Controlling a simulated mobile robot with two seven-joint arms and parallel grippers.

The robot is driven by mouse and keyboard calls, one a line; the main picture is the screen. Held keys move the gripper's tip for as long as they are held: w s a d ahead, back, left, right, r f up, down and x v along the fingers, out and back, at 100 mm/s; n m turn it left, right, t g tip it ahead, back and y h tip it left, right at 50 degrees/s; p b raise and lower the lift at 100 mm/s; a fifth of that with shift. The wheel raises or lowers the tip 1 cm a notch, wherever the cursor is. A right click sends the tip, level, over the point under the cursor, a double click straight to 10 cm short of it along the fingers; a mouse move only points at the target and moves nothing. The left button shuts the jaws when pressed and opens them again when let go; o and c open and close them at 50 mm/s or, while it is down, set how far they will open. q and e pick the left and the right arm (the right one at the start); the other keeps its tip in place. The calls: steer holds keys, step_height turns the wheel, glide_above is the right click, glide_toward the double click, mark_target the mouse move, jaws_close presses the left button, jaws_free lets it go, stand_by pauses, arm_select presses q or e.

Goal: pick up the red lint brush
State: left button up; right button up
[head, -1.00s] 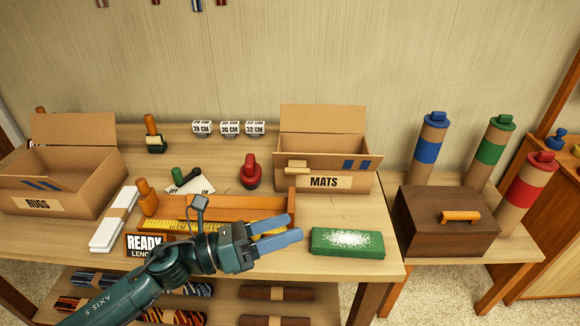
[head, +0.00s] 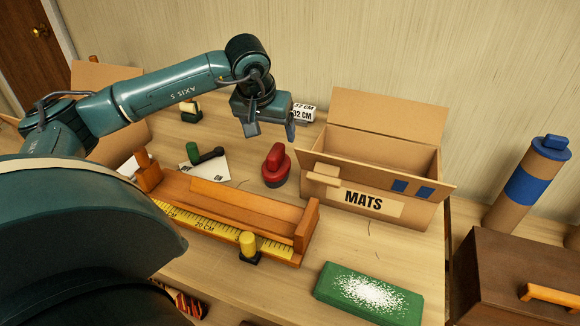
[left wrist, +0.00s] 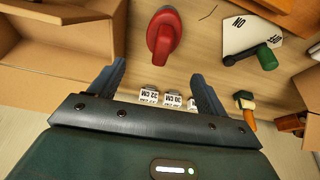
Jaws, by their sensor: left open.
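The red lint brush (head: 276,165) stands on the table between the wooden measuring tray and the MATS box, its red handle on top and a dark base below. It also shows in the left wrist view (left wrist: 164,34), beyond the fingertips and near the top. My left gripper (head: 270,133) is open and empty, pointing down above and behind the brush, close to the small white number blocks. In the left wrist view its two fingers (left wrist: 160,82) are spread apart, with the number blocks between them. My right gripper is not in view.
The MATS box (head: 425,214) stands open just right of the brush. The wooden measuring tray (head: 215,207) lies in front. A green pad (head: 368,296) with white specks lies at the front right.

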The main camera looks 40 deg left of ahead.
mark_target(275, 150)
arm_select(q)
steer(key=x, duration=0.7)
steer(key=shift+s, duration=0.1)
steer(key=shift+a+b+x, duration=0.15)
steer(key=shift+x, duration=1.4)
steer(key=shift+a+b+x, duration=0.1)
steer(key=shift+b+x, duration=0.05)
steer(key=shift+x, duration=1.4)
steer(key=shift+r, duration=0.15)
steer(key=c, duration=1.4)
